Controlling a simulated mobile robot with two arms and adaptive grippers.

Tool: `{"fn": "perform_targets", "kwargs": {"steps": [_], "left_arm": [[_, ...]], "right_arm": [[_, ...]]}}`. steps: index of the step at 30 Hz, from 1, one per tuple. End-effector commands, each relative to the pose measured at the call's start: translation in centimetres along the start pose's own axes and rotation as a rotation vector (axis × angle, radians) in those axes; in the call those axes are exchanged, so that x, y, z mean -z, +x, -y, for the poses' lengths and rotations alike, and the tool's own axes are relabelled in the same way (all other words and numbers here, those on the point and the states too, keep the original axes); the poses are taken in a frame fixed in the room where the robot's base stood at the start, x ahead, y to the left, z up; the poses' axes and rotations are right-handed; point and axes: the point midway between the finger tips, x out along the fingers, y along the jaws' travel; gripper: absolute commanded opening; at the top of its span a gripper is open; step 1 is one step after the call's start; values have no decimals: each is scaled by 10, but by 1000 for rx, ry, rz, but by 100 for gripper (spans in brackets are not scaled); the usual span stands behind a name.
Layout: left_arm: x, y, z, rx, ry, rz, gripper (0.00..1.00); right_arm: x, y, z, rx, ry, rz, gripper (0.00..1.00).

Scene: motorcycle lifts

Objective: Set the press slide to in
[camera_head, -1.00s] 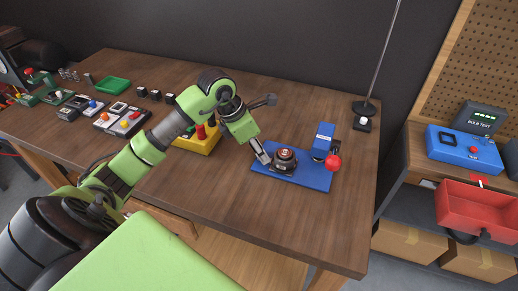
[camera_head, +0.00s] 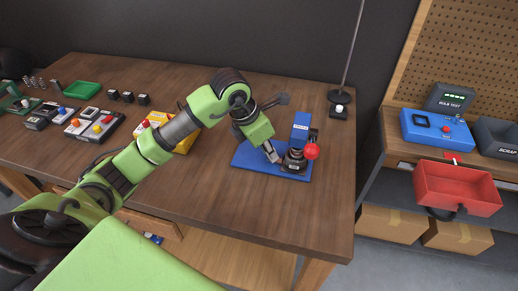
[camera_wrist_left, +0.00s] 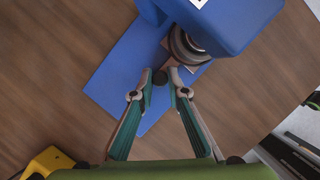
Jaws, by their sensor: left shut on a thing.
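The press is a blue base plate (camera_head: 252,157) with a blue column (camera_head: 301,128) and a red ball on its lever (camera_head: 312,152). The press slide (camera_head: 294,160), carrying a dark round part, is at the column, below the press head. In the left wrist view the slide's round part (camera_wrist_left: 186,46) is partly under the blue head (camera_wrist_left: 235,22). My left gripper (camera_head: 274,157) is at the slide's left side. In the left wrist view its fingertips (camera_wrist_left: 160,77) are closed on a small dark knob at the slide's near end. My right gripper is not seen.
A wooden bench (camera_head: 200,195) carries the press, with free room in front. A yellow box (camera_head: 184,141) stands to the left behind my arm. A lamp stand (camera_head: 340,98) is at the back right. A red bin (camera_head: 455,188) hangs at the side bench.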

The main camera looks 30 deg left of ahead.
Motion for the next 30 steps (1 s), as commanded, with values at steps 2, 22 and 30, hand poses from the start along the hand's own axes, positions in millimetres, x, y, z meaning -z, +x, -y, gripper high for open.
{"fn": "perform_targets", "kwargs": {"steps": [2, 22, 30], "left_arm": [[-2, 0, 3, 7, 3, 7, 0], [-2, -11, 1, 4, 3, 8, 31], [-2, -66, 1, 1, 5, 9, 31]], "right_arm": [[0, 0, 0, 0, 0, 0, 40], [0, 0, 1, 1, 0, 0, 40], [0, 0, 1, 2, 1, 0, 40]]}}
